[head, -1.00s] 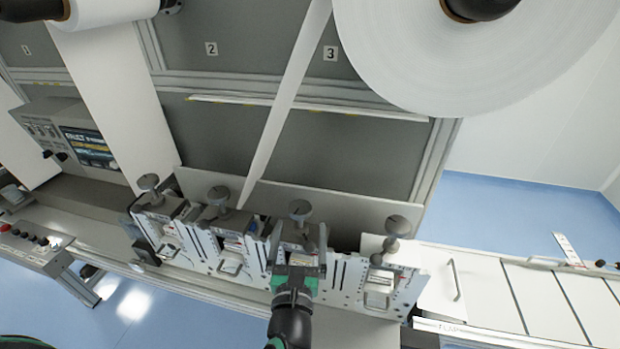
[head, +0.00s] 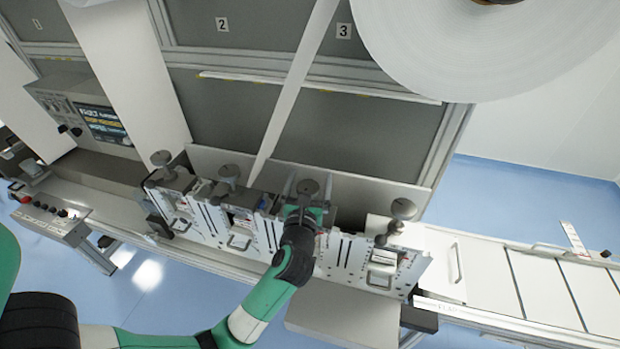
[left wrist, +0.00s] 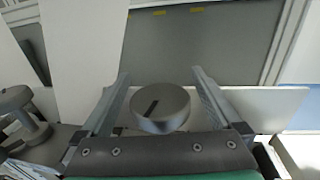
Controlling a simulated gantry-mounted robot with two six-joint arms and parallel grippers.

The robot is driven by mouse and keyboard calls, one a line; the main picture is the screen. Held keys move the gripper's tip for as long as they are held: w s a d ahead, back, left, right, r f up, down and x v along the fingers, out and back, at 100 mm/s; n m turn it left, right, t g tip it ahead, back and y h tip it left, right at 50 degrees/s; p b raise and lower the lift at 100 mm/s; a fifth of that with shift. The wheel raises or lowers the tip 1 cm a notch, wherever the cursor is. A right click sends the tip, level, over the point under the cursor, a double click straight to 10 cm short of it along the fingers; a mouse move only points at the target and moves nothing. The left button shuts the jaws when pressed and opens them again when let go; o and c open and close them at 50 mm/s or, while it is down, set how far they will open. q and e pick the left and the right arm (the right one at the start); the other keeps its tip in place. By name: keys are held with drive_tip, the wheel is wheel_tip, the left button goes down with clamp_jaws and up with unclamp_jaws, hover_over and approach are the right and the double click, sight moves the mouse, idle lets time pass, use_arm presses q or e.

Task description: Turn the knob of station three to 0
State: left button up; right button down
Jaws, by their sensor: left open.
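Several grey round knobs stand on the row of stations in the head view. The third from the left (head: 308,187) has my left gripper (head: 306,192) at it. In the left wrist view this knob (left wrist: 160,112) shows a dark slot on its top, slanting up to the right. It sits between the two open fingers of my left gripper (left wrist: 160,76), with a gap visible on each side. The dial reading is not legible. My right gripper is not in view.
Neighbouring knobs stand to the left (head: 229,171) and right (head: 403,209). A white web strip (head: 290,95) runs down behind the stations. A large white roll (head: 490,50) hangs at the upper right. A control box with a screen (head: 98,125) is at the left.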

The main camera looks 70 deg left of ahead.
use_arm(q)
drive_tip(key=shift+c, duration=0.3)
drive_tip(key=c, duration=1.3)
drive_tip(key=shift+s+a+f+n+g+y+b, duration=0.1)
drive_tip(key=shift+n+g+y+b, duration=0.2)
drive_tip(key=shift+n+g, duration=0.25)
drive_tip(key=shift+f+n+g+y+b, duration=0.1)
drive_tip(key=shift+n+g+y+b, duration=0.25)
drive_tip(key=shift+g, duration=0.3)
drive_tip(key=shift+s+n+g, duration=0.1)
drive_tip(key=shift+n+g, duration=0.2)
drive_tip(key=shift+g, duration=0.2)
drive_tip(key=shift+s+a+r+n+g+y, duration=0.1)
drive_tip(key=shift+s+r+n+g+y, duration=0.1)
drive_tip(key=shift+n+g+y, duration=0.15)
drive_tip(key=o, duration=1.4)
drive_tip(key=shift+c, duration=0.2)
